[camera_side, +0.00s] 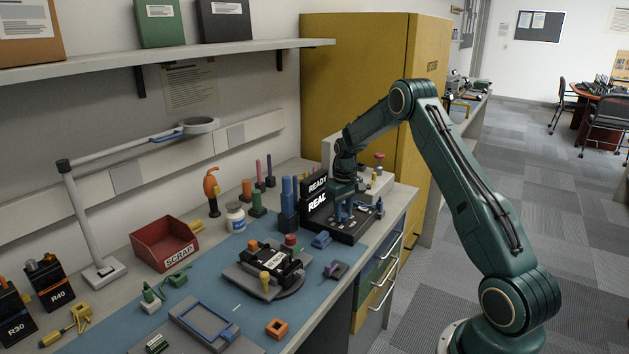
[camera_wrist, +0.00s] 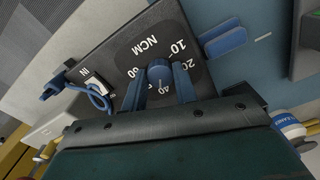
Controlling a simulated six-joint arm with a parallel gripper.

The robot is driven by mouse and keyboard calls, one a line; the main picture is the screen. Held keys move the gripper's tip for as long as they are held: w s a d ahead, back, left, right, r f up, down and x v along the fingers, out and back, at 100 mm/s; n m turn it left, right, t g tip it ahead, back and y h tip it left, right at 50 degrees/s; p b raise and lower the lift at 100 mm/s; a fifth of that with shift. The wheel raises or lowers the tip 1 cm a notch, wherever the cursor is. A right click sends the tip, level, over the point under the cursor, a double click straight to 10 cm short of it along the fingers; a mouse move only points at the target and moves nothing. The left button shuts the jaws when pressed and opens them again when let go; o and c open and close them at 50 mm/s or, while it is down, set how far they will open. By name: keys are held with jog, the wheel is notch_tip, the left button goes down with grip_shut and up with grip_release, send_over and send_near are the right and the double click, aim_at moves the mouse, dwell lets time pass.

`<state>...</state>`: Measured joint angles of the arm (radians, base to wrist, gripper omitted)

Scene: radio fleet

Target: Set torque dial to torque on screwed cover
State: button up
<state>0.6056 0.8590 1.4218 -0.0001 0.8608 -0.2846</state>
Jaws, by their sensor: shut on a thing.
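The torque dial is a blue round knob (camera_wrist: 158,71) on a dark panel (camera_wrist: 120,50) marked NCM, with white numbers such as 10, 20, 40 and 60 around it. My gripper (camera_wrist: 159,84) has its two blue fingers on either side of the knob and is shut on it. In the side view my gripper (camera_side: 345,209) is low over the dark tester base (camera_side: 338,231) and hides the knob. The dial's exact setting is unclear. A black radio (camera_side: 270,263) with a white label lies on a grey round stand (camera_side: 262,285); I cannot read any torque on it.
A blue block (camera_side: 321,240) lies beside the tester base. A red scrap bin (camera_side: 165,244), a white bottle (camera_side: 236,217) and a blue tray frame (camera_side: 207,325) share the bench.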

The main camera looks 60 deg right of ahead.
aim_at(343, 214)
jog(key=shift+n, duration=0.6)
jog(key=o, duration=1)
jog(key=shift+c, duration=0.2)
jog(key=shift+r, duration=0.1)
notch_tip(343, 214, up, 14)
jog(key=shift+a, duration=0.1)
